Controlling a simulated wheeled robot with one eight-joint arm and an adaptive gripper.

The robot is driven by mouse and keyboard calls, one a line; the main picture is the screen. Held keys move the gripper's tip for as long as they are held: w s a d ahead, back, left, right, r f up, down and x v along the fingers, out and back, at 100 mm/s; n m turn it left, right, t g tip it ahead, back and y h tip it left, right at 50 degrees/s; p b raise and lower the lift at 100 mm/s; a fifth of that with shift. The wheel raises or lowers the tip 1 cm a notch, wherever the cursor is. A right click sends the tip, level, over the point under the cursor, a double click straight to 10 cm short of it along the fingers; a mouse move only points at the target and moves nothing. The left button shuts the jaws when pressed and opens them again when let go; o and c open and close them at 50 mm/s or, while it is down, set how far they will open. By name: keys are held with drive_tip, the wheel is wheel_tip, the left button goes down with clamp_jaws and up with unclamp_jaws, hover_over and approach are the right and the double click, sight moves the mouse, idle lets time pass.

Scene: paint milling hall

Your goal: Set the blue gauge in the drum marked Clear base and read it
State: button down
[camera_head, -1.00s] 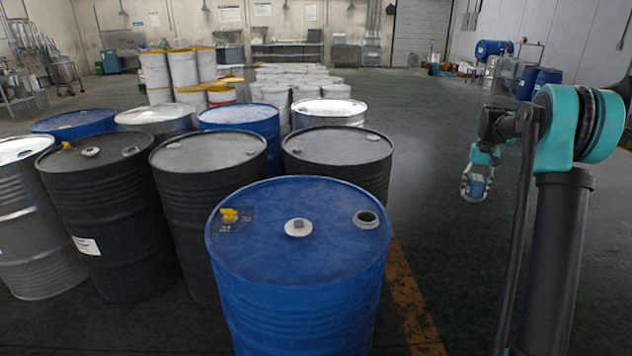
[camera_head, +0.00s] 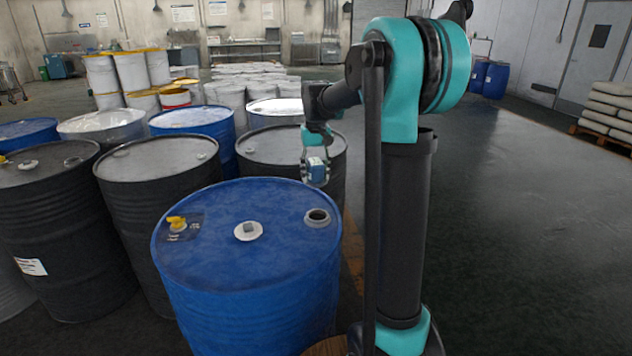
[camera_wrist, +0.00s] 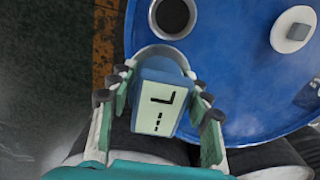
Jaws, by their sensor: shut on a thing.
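My gripper (camera_head: 315,178) is shut on the blue gauge (camera_head: 317,168), beside and above the far right rim of the front blue drum (camera_head: 245,275). In the wrist view the gauge (camera_wrist: 160,104) sits between the two fingers, with a pale face bearing a dark L-like mark and short dashes. The drum's open round hole (camera_head: 317,217) is at the right of its lid; in the wrist view the hole (camera_wrist: 172,16) lies just past the gauge, which is apart from it. No Clear base marking is readable on any drum.
Black drums (camera_head: 160,185) and other blue and silver drums stand close behind and left. Open floor (camera_head: 510,220) lies right; sacks (camera_head: 612,110) sit on a pallet.

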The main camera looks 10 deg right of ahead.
drive_tip(key=s, duration=0.6)
drive_tip(key=shift+s+a+r, duration=0.15)
drive_tip(key=shift+a+r, duration=0.05)
drive_tip(key=shift+a, duration=0.1)
drive_tip(key=shift+f, duration=2.6)
drive_tip(key=shift+s+f, duration=0.1)
drive_tip(key=shift+s, duration=0.15)
drive_tip(key=shift+f, duration=0.1)
drive_tip(key=shift+f, duration=0.5)
drive_tip(key=shift+f, duration=0.95)
drive_tip(key=c, duration=0.6)
unclamp_jaws()
drive_tip(key=shift+f, duration=0.1)
